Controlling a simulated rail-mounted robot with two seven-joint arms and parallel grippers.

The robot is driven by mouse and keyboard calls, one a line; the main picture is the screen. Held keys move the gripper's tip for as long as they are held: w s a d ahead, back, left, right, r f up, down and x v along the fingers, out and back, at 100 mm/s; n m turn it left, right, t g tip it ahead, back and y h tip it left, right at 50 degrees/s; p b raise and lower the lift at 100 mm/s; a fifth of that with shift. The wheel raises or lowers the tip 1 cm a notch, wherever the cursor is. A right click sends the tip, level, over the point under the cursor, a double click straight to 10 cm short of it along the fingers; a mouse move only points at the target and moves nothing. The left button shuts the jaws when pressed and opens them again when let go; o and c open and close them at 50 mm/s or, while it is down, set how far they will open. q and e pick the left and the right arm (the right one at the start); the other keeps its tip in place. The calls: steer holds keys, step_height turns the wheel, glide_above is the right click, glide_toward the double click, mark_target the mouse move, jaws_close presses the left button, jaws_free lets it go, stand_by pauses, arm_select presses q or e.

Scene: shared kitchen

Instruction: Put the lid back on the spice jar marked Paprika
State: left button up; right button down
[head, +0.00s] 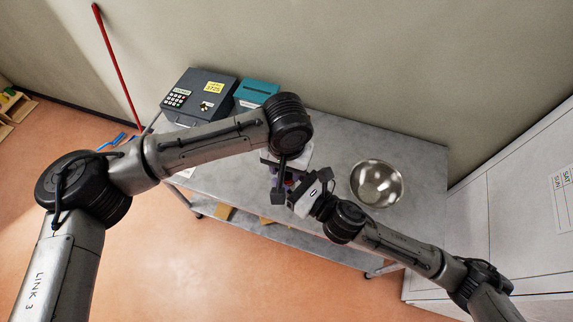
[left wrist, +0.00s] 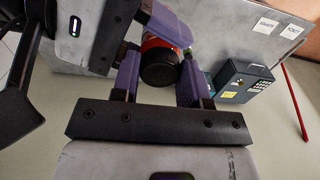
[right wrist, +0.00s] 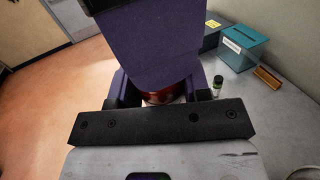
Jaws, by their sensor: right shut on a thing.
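A red jar with a black round end (left wrist: 160,74) shows in the left wrist view, between the purple fingers of my left gripper (left wrist: 160,85). I cannot tell whether these fingers touch the black end or only flank it. My right gripper (right wrist: 155,98) is shut on the red jar (right wrist: 161,97), which is largely hidden behind purple finger parts in the right wrist view. In the head view the two grippers meet above the table, my left (head: 279,196) beside my right (head: 297,196). No Paprika marking is readable.
A grey table (head: 330,140) carries a steel bowl (head: 377,183) at right, a dark keypad box (head: 201,95) and a teal box (head: 257,93) at the back left. In the right wrist view a small black-capped jar (right wrist: 217,86) and a brown block (right wrist: 268,77) stand on it.

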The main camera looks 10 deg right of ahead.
arm_select(q)
steer(key=c, duration=0.4)
steer(key=shift+m, duration=0.9)
steer(key=o, duration=1.1)
steer(key=shift+r, duration=0.1)
step_height(320, 180, up, 12)
steer(key=shift+w+a+f, duration=0.1)
steer(key=shift+f, duration=0.1)
